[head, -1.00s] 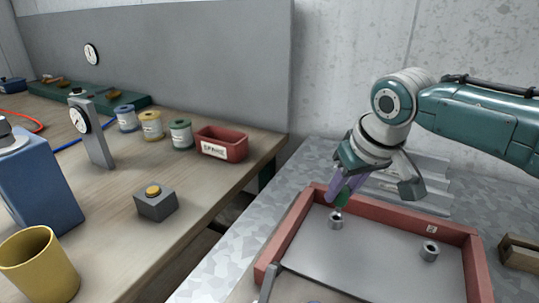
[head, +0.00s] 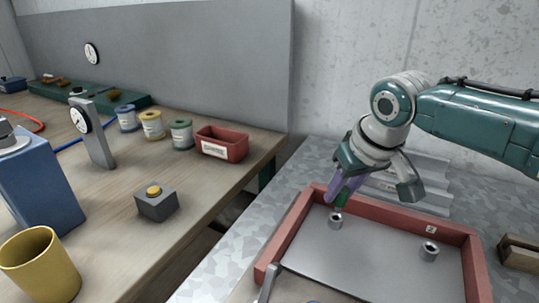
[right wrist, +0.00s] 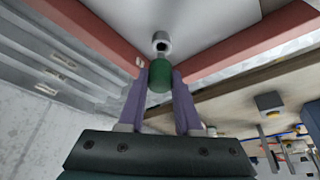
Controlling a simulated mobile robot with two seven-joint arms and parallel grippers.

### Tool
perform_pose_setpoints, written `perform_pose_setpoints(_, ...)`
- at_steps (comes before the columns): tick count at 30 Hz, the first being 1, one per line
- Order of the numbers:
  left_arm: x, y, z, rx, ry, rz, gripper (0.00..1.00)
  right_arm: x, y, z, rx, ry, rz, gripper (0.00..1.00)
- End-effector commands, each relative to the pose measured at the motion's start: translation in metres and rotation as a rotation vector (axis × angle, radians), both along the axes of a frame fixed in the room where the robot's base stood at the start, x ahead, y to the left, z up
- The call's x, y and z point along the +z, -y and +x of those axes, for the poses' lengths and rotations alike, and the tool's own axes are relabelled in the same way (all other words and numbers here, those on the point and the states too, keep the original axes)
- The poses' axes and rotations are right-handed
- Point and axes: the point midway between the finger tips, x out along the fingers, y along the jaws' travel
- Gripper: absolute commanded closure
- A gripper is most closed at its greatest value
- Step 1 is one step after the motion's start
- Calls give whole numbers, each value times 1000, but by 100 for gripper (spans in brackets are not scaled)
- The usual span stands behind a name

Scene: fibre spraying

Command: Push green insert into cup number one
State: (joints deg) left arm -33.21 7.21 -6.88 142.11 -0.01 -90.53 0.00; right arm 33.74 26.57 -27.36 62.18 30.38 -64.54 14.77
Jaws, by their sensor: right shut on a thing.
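My right gripper (head: 338,200) reaches down over the far left corner of the red-walled tray (head: 375,207). Its purple fingers are shut on the green insert (right wrist: 160,77), which shows between the fingertips in the right wrist view. A small grey metal cup (head: 336,220) stands on the tray floor just below the fingertips. It also shows in the right wrist view (right wrist: 161,40), just beyond the insert, with its dark opening visible and empty-looking. A second grey cup (head: 429,251) stands at the right of the tray, by a wall label that seems to read 2. My left gripper is out of view.
The tray walls rise close beside the near cup. Behind the tray lie grey slotted rails (head: 425,180). A wooden block (head: 519,253) sits to the right. The left bench holds a red bin (head: 222,145), a yellow-button box (head: 155,203) and a yellow cup (head: 40,266).

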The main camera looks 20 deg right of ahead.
Motion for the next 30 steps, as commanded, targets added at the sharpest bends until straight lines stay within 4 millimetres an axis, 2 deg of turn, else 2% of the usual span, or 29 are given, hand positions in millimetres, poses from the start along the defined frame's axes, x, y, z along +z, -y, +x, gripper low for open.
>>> perform_pose_setpoints(16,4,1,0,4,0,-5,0,0,0,0,0,0,0,100)
perform_pose_setpoints(30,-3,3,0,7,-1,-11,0,-10,0,0,0,0,0,100)
